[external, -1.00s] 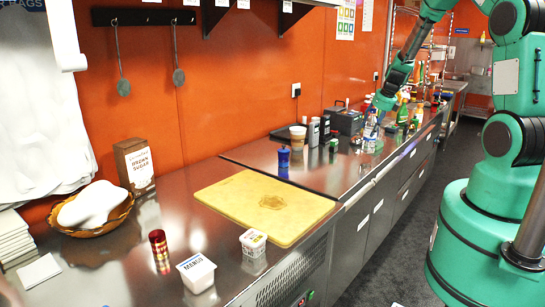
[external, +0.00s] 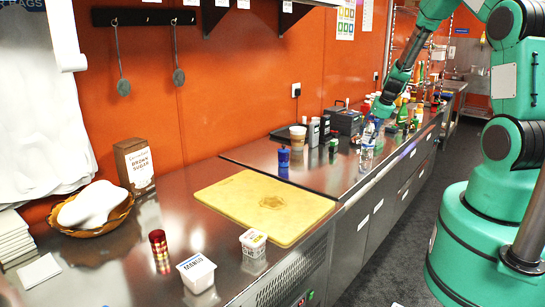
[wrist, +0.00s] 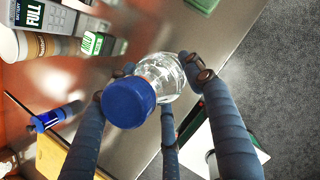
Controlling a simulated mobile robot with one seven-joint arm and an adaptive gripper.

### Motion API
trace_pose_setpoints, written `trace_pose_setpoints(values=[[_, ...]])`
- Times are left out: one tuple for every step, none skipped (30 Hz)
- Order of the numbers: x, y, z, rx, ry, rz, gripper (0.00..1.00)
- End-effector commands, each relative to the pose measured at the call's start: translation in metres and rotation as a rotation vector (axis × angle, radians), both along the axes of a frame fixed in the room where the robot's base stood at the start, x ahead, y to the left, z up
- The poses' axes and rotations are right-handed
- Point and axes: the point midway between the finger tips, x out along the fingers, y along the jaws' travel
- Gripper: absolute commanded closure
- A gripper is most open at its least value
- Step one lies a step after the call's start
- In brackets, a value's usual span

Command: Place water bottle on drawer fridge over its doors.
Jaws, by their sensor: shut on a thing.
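The water bottle (wrist: 165,75) is clear with a blue cap (wrist: 129,102); it shows close up in the wrist view. My gripper (wrist: 145,85) has its dark fingers shut around the bottle. In the external view, my gripper (external: 372,120) holds the small bottle (external: 367,135) over the far part of the steel counter. I cannot tell whether the bottle's base touches the steel. The steel unit with labelled door and drawer fronts (external: 355,240) runs along the right side of the counter.
A yellow cutting board (external: 235,198), blue pepper mill (external: 283,160) and white tubs (external: 197,268) stand nearer. Bare steel (external: 325,180) lies between mill and front edge.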

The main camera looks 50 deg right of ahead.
Motion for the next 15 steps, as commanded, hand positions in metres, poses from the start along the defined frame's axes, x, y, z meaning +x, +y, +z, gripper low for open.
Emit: trace_pose_setpoints(values=[[0.0008,-0.0008,0.0017,-0.002,-0.002,0.0,0.94],[0.0008,-0.0008,0.0019,-0.002,-0.002,0.0,0.94],[0.0008,-0.0008,0.0019,-0.002,-0.002,0.0,0.94],[0.0008,-0.0008,0.0019,-0.002,-0.002,0.0,0.94],[0.0007,-0.0008,0.0019,-0.002,-0.002,0.0,0.94],[0.0007,-0.0007,0.0019,-0.002,-0.002,0.0,0.94],[0.0007,-0.0007,0.0016,-0.002,-0.002,0.0,0.94],[0.0007,-0.0007,0.0011,-0.002,-0.002,0.0,0.94],[0.0007,-0.0007,0.0003,-0.002,-0.002,0.0,0.94],[0.0006,-0.0007,-0.0004,-0.002,-0.002,0.0,0.94],[0.0001,0.0,-0.0015,0.0,0.0,0.0,0.44],[0.0001,0.0,-0.0013,0.0,0.0,0.0,0.36],[0.0001,0.0,-0.0013,0.0,0.0,0.0,0.3],[0.0001,0.0,-0.0013,0.0,0.0,0.0,0.28],[0.0001,0.0,-0.0013,0.0,0.0,0.0,0.28]])
